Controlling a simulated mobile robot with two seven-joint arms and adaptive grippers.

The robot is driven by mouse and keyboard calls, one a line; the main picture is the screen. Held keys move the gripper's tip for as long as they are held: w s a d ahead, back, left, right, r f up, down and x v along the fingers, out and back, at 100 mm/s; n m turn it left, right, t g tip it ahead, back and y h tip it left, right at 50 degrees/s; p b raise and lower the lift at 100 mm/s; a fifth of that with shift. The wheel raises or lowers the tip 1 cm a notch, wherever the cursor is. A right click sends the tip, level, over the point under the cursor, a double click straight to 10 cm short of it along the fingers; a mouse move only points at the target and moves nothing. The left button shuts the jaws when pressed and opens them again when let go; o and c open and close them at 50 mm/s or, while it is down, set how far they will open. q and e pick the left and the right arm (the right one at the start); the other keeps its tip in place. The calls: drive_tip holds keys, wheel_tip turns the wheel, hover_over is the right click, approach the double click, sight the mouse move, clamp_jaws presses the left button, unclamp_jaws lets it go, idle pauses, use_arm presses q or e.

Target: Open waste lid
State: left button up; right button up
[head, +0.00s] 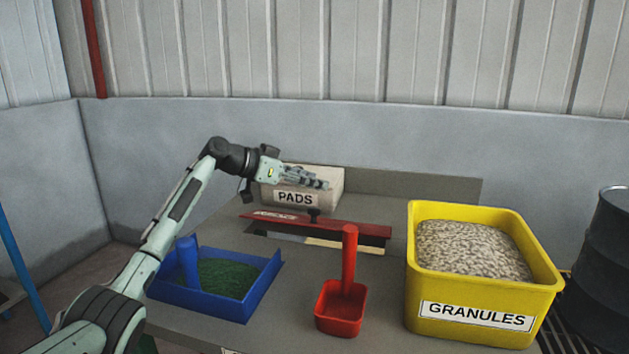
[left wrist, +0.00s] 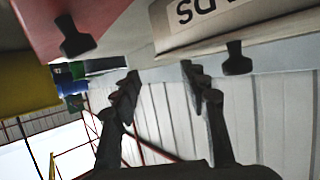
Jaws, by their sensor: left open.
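A red lid (head: 350,226) with white lettering too small to read lies on the grey worktop, with a short black knob (head: 313,214) on it. A dark gap and a pale strip show below its near edge. My left gripper (head: 326,184) is open and empty, above and behind the lid, in front of the PADS box (head: 325,180). In the left wrist view the open fingers (left wrist: 160,82) have nothing between them. The red lid (left wrist: 110,15) and its knob (left wrist: 74,38) are at upper left there. My right gripper is not in view.
A blue tray (head: 213,302) with green material stands at left. A red scoop (head: 342,308) with an upright handle stands in front of the lid. A yellow GRANULES bin (head: 475,296) is at right. A second black knob (left wrist: 237,58) shows near the PADS box in the wrist view.

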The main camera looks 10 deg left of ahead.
use_arm(q)
drive_tip(key=s+a+r+p, duration=0.1)
drive_tip(key=a+r+p, duration=0.1)
drive_tip(key=a+r, duration=0.3)
drive_tip(key=shift+s+r, duration=0.25)
drive_tip(key=shift+r, duration=0.3)
idle(0.5)
drive_tip(key=v, duration=1.2)
